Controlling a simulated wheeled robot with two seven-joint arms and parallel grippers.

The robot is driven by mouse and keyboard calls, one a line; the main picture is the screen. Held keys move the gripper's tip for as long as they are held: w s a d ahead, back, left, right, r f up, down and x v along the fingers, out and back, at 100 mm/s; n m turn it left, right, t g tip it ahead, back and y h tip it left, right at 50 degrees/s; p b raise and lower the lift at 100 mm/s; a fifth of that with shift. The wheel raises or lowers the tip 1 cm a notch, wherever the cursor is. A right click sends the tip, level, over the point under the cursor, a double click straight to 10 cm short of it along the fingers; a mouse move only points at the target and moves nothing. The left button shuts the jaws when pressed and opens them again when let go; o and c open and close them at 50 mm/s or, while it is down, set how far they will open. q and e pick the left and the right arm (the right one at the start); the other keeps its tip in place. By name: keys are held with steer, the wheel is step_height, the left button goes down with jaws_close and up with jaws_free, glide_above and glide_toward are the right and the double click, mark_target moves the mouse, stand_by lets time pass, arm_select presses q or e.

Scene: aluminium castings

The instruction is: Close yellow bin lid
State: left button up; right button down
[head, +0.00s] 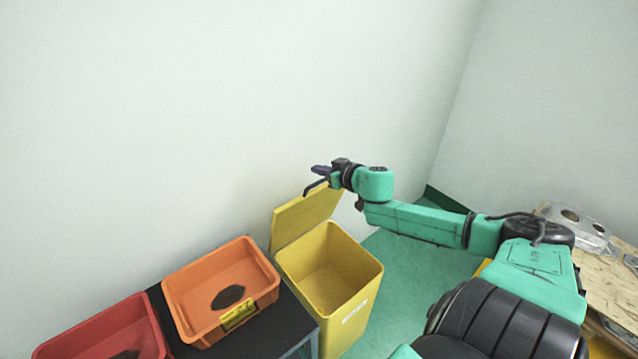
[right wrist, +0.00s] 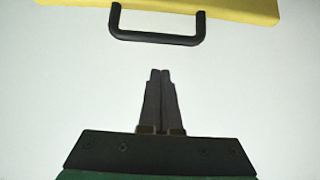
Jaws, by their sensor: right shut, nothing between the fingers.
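The yellow bin (head: 345,295) stands on the green floor with its top open and its inside empty as far as I see. Its yellow lid (head: 300,220) is raised upright at the bin's back edge, near the wall. A black handle (head: 316,187) is on the lid's upper edge; it also shows in the right wrist view (right wrist: 157,38), with a strip of the lid (right wrist: 230,9) above it. My right gripper (head: 318,169) is shut and empty, close to the handle. In the right wrist view its fingertips (right wrist: 160,72) point toward the handle with a gap between. My left gripper is not seen.
An orange bin (head: 190,310) and a red bin (head: 85,335), each with dark material inside, sit on a black table (head: 285,335) left of the yellow bin. A wooden table (head: 615,283) with metal castings (head: 570,220) is at the right. The wall is close behind the lid.

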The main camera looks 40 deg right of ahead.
mark_target(319, 183)
steer(key=shift+w+f, duration=0.1)
steer(key=shift+w, duration=0.6)
steer(key=shift+w+d+f, duration=0.1)
steer(key=shift+w, duration=0.2)
steer(key=shift+w+f+p, duration=0.4)
steer(key=shift+w+f, duration=0.15)
steer(key=shift+f, duration=0.15)
steer(key=shift+s+f+p, duration=0.3)
steer(key=shift+s, duration=0.4)
steer(key=shift+s+f+p, duration=0.25)
steer(key=shift+s+f, duration=0.05)
steer(key=shift+s, duration=0.35)
steer(key=shift+s+f, duration=0.1)
steer(key=shift+f, duration=0.05)
